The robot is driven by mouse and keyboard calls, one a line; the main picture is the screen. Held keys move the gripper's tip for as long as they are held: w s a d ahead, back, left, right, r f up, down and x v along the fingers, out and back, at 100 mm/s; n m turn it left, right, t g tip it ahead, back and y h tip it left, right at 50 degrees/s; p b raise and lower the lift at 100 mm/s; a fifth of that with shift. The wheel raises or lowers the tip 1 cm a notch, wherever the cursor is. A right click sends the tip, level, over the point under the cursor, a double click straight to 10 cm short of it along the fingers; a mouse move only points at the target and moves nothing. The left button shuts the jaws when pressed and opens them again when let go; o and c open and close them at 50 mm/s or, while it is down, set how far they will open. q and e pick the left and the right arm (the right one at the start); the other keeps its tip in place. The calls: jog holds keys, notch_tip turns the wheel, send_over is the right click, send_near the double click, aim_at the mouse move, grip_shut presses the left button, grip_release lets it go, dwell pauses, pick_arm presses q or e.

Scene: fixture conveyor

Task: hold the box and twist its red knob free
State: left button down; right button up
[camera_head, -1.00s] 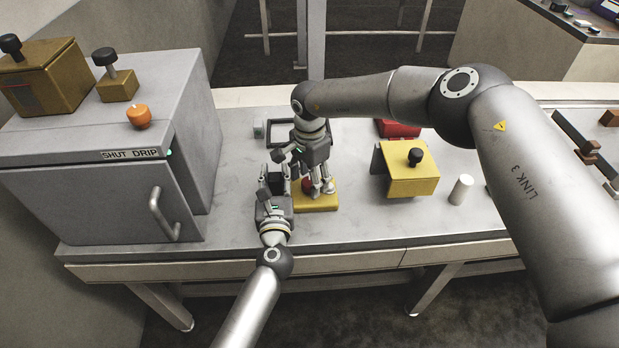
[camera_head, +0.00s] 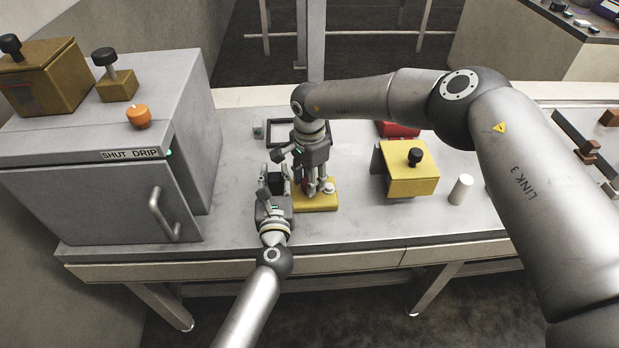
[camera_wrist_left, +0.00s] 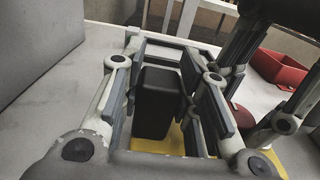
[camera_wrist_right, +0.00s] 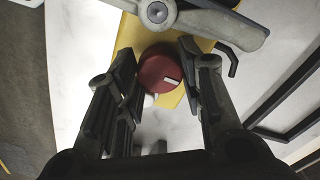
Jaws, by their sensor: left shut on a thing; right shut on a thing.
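The yellow box (camera_head: 318,204) lies low on the bench in front of me, with a black block (camera_head: 276,181) at its left end. My left gripper (camera_head: 274,188) is shut on the black block; the left wrist view shows the block (camera_wrist_left: 158,103) between its fingers. My right gripper (camera_head: 313,188) points down over the box and is shut on the red knob (camera_head: 306,184), which its fingers partly hide in the head view. In the right wrist view the knob (camera_wrist_right: 160,73) shows a white mark and sits between the fingertips.
A grey cabinet (camera_head: 104,194) stands close on the left. A dark frame (camera_head: 284,132) and a red bin (camera_head: 399,130) lie behind the grippers. The front bench strip is clear.

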jog(key=m, duration=1.2)
dwell(0.6)
jog(key=o, duration=1)
jog(key=shift+a, duration=0.1)
notch_tip(320, 180, up, 12)
jog(key=shift+r, duration=0.1)
